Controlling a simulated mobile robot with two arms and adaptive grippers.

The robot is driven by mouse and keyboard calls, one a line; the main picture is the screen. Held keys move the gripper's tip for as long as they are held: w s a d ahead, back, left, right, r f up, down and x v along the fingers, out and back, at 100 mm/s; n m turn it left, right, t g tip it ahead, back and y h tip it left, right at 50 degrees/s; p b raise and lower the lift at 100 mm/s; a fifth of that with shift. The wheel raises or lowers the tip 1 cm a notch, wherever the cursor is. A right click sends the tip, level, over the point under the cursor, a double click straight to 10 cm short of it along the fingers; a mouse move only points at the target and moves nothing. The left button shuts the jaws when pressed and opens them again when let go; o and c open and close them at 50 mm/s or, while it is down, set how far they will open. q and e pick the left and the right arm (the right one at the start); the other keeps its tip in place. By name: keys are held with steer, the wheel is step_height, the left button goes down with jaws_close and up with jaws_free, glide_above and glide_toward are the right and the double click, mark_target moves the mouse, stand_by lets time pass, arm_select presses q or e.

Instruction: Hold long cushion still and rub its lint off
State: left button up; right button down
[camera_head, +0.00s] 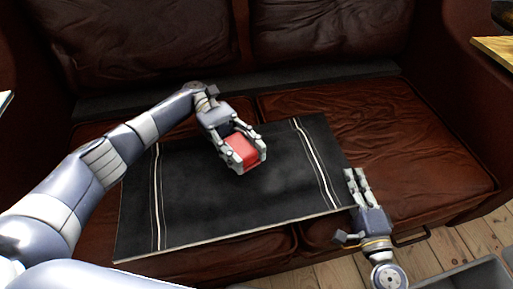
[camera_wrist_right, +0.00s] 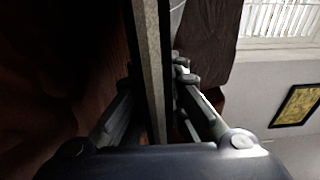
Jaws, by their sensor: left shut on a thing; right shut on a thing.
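The long cushion (camera_head: 215,212) is a flat black slab with white stripes near both ends, lying on the brown sofa seat. My left gripper (camera_head: 245,158) is shut on a red block-like tool (camera_head: 241,150) over the upper middle of the cushion. Whether the tool touches the cushion is hard to tell. My right gripper (camera_head: 355,178) is shut on the cushion's right edge near its front corner. In the right wrist view, the cushion's thin edge (camera_wrist_right: 152,60) runs between the fingers. I cannot make out separate lint on the dark cloth.
The brown leather sofa (camera_head: 415,135) surrounds the cushion, with backrests behind and armrests at both sides. Wooden floorboards (camera_head: 470,245) show at lower right, beside a grey bin-like box (camera_head: 470,280). A wooden surface (camera_head: 495,48) is at far right.

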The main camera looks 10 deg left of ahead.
arm_select(q)
steer(key=shift+s+a, duration=0.4)
steer(key=shift+a, duration=0.45)
steer(key=shift+s+a, duration=0.35)
steer(key=shift+a, duration=0.45)
steer(key=shift+s+a, duration=0.4)
steer(key=shift+a, duration=0.45)
step_height(320, 180, up, 8)
arm_select(e)
steer(key=c, duration=1.6)
jaws_free()
steer(key=shift+o, duration=0.2)
steer(key=v, duration=1.2)
steer(key=shift+d+f, duration=0.1)
